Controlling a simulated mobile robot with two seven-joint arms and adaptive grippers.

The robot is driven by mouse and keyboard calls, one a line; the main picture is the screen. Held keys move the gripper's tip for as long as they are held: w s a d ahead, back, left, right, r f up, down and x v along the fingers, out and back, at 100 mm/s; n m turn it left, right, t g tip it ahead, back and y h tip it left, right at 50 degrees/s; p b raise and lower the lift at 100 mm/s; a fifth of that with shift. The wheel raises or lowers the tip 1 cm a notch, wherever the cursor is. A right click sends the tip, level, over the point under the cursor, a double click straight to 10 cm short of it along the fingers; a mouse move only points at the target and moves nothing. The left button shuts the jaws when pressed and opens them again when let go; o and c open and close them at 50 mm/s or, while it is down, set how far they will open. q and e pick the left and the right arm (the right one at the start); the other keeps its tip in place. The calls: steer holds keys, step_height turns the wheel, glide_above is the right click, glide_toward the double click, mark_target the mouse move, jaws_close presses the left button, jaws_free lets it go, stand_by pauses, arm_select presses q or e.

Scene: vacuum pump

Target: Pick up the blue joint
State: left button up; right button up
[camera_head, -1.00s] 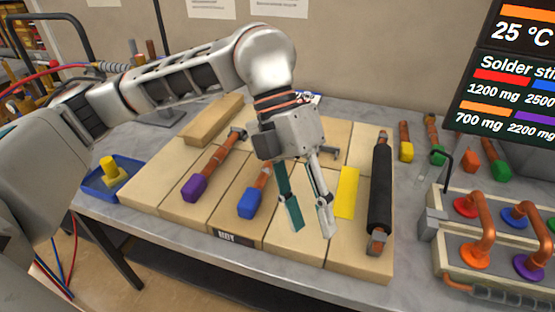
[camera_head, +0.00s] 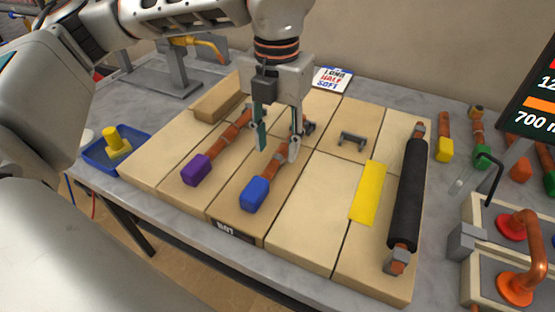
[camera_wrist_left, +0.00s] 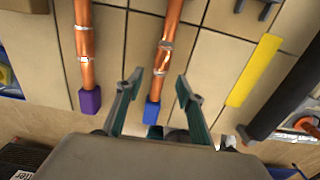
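The blue joint (camera_head: 256,193) lies on the tan tiled board, a copper pipe with a blue block at its near end. It also shows in the left wrist view (camera_wrist_left: 152,112), between and beyond the two fingers. My left gripper (camera_head: 277,154) is open, pointing down above the copper part of the joint, its fingers on either side of the pipe in the head view. Nothing is held. Whether the fingertips touch the board cannot be told. My right gripper is not in view.
A purple-ended joint (camera_head: 196,170) lies just left of the blue one. A yellow strip (camera_head: 368,193) and a black roller (camera_head: 408,195) lie to the right. A blue tray (camera_head: 98,158) stands left of the board (camera_head: 310,215).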

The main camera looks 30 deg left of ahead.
mark_target(279, 158)
arm_select(q)
step_height(279, 158, down, 2)
steer(key=shift+f, duration=0.15)
steer(key=shift+w, duration=0.1)
jaws_close()
